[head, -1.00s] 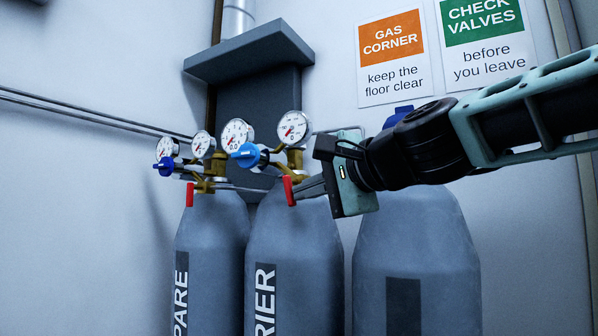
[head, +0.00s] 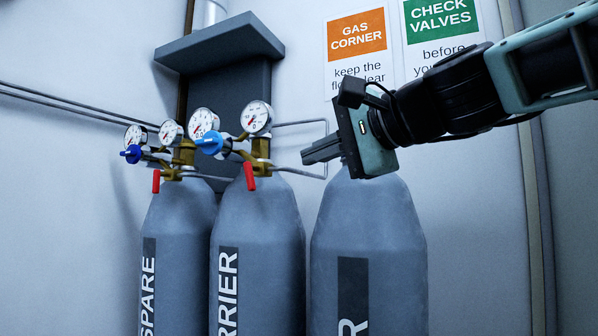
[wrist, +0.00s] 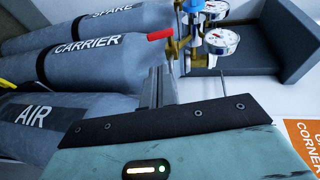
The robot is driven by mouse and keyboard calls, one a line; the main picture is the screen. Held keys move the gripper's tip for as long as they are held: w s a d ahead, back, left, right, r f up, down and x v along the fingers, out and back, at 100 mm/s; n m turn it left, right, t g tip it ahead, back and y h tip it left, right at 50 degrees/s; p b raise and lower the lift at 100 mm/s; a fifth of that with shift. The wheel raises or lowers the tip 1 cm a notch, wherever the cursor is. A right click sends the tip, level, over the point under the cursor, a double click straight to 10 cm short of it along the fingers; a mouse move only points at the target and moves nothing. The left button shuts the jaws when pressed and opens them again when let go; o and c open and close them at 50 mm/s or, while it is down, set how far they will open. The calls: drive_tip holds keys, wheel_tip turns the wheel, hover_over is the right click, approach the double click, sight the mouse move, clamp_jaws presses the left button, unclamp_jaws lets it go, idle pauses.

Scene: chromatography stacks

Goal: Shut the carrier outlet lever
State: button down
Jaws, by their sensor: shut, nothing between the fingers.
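The carrier cylinder (head: 262,240) is grey and labelled CARRIER. Its red outlet lever (head: 249,177) hangs down, crosswise to the thin outlet pipe, below the brass regulator (head: 261,150) with its light blue knob (head: 211,143) and two gauges. In the wrist view the lever (wrist: 160,35) points left, along the cylinder toward its body. My gripper (head: 304,157) is shut and empty, to the right of the lever and slightly higher, with a visible gap between them. In the wrist view the fingers (wrist: 168,78) reach up toward the regulator. Nothing of the lever is hidden in the head view.
The spare cylinder (head: 178,225) stands left, with its own red lever (head: 156,181) hanging down and a dark blue knob (head: 132,154). The air cylinder (head: 385,250) stands right, below my gripper. A dark hood (head: 220,45) and wall pipes are behind.

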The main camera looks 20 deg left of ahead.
drive_tip(key=v, duration=0.3)
drive_tip(key=shift+s+d+r+b, duration=0.1)
drive_tip(key=shift+d+r+b, duration=0.05)
drive_tip(key=shift+b, duration=0.15)
idle(0.3)
drive_tip(key=s+d+f+n+g+h, duration=0.1)
drive_tip(key=s+d+f+n+h, duration=0.2)
drive_tip(key=f, duration=0.9)
drive_tip(key=s+d+f+n+g+h, duration=0.2)
drive_tip(key=s+d+f+h, duration=0.3)
drive_tip(key=f, duration=0.7)
drive_tip(key=s+d+f+n+g+h, duration=0.1)
drive_tip(key=s+d+f+n+h, duration=0.3)
drive_tip(key=f, duration=0.8)
drive_tip(key=s+d+f+n+g+h+p, duration=0.1)
drive_tip(key=s+d+f, duration=0.35)
drive_tip(key=d, duration=0.25)
drive_tip(key=s+d+f+n+g+h, duration=0.1)
drive_tip(key=s+d+f, duration=0.2)
drive_tip(key=d+f, duration=0.3)
wheel_tip(320, 180, up, 19)
drive_tip(key=p, duration=1.7)
drive_tip(key=shift+d+f, duration=0.15)
drive_tip(key=shift+d, duration=0.25)
drive_tip(key=c, duration=1.7)
unclamp_jaws()
drive_tip(key=shift+p, duration=0.3)
